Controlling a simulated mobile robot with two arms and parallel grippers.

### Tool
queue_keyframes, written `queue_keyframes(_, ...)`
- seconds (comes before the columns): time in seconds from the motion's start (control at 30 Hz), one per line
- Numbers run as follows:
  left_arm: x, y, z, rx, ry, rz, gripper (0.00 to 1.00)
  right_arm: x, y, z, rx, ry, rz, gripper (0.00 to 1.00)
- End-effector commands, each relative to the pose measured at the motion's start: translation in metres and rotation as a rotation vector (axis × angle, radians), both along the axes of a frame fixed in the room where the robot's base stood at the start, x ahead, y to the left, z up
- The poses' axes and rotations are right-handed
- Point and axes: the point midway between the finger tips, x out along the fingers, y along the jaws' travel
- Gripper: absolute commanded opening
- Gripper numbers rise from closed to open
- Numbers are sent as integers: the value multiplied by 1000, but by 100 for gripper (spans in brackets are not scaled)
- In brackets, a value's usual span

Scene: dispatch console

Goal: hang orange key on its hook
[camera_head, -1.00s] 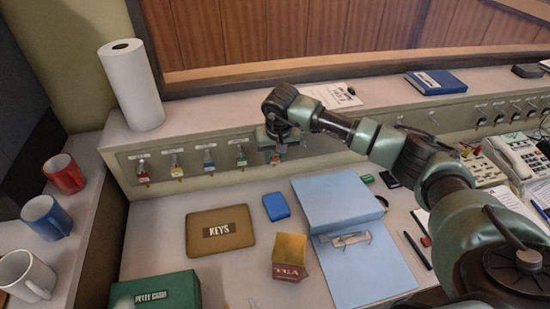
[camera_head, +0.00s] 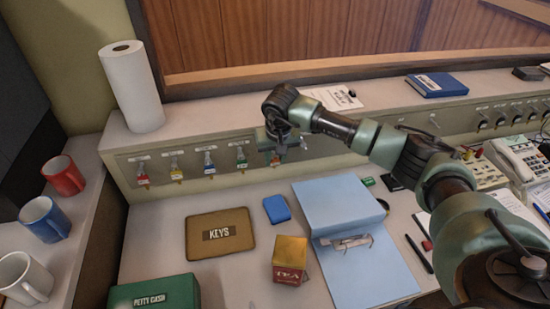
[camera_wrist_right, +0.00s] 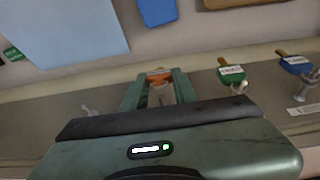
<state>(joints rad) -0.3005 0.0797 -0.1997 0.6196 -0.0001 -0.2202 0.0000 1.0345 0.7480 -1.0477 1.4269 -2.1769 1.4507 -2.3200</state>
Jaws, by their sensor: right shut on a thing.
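My right gripper (camera_head: 276,146) is at the front panel of the raised ledge, just right of the green key tag (camera_head: 241,157). In the right wrist view its two fingers (camera_wrist_right: 158,92) are shut on the orange key (camera_wrist_right: 159,75), whose orange tag end shows between them. The gripper hides most of the key and the spot on the panel behind it, so I cannot tell whether the key touches a hook. Red (camera_head: 142,174), yellow (camera_head: 176,168) and blue (camera_head: 209,162) key tags hang in a row to the left. My left gripper is out of view.
A brown KEYS tray (camera_head: 205,246), blue box (camera_head: 277,208), tea tin (camera_head: 290,250), light blue binder (camera_head: 335,205) and green cash box (camera_head: 150,292) are on the desk below. Mugs (camera_head: 45,219) stand left.

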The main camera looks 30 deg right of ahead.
Motion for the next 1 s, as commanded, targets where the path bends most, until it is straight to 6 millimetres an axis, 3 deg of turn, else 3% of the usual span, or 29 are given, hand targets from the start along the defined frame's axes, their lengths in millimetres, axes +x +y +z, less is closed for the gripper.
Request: queue_keyframes(1.0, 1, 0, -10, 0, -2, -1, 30, 13, -4, 0, 0, 0, 0, 0)
